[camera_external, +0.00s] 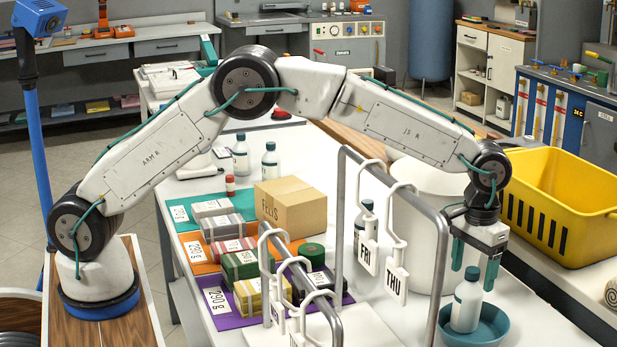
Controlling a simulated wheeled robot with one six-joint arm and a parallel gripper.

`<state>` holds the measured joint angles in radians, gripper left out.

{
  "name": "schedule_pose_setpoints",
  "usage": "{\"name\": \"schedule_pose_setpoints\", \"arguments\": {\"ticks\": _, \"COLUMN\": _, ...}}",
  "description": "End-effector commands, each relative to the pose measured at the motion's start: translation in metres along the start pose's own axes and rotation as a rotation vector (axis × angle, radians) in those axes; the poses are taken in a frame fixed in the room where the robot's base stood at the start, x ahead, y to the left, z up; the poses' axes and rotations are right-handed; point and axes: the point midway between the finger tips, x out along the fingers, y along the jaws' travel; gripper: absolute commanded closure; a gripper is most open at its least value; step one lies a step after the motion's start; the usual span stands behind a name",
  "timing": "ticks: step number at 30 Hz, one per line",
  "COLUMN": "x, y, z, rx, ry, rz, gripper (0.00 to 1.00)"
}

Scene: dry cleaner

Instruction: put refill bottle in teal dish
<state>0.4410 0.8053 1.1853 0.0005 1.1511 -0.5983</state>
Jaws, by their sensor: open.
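A white refill bottle (466,305) with a pale label and teal cap stands upright inside the round teal dish (490,333) at the front right of the table. My gripper (474,275) hangs from the right end of my arm directly above. Its two teal fingers are apart, one on each side of the bottle's cap, and the bottle rests in the dish. From this view I cannot tell whether either finger touches the bottle.
A metal rack (432,232) with hanging day tags stands left of my gripper. A yellow crate (565,205) is at the right. A cardboard box (291,210), labelled bundles on coloured mats and other bottles (270,162) occupy the table's left part.

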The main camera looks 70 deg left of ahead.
Motion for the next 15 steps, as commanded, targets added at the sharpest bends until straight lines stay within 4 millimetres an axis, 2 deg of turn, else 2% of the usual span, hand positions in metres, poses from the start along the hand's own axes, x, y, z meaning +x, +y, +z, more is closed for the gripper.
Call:
{"name": "schedule_pose_setpoints", "arguments": {"ticks": 1, "x": -0.014, "y": 0.0, "z": -0.001, "rx": 0.0, "ry": 0.005, "rz": 0.003, "gripper": 0.27}}
{"name": "schedule_pose_setpoints", "arguments": {"ticks": 6, "x": -0.052, "y": 0.0, "z": -0.001, "rx": 0.0, "ry": 0.004, "rz": 0.003, "gripper": 0.27}}
{"name": "schedule_pose_setpoints", "arguments": {"ticks": 12, "x": -0.083, "y": 0.0, "z": 0.0, "rx": 0.0, "ry": 0.002, "rz": 0.001, "gripper": 0.27}}
{"name": "schedule_pose_setpoints", "arguments": {"ticks": 15, "x": -0.092, "y": 0.0, "z": 0.0, "rx": 0.0, "ry": 0.002, "rz": 0.001, "gripper": 0.27}}
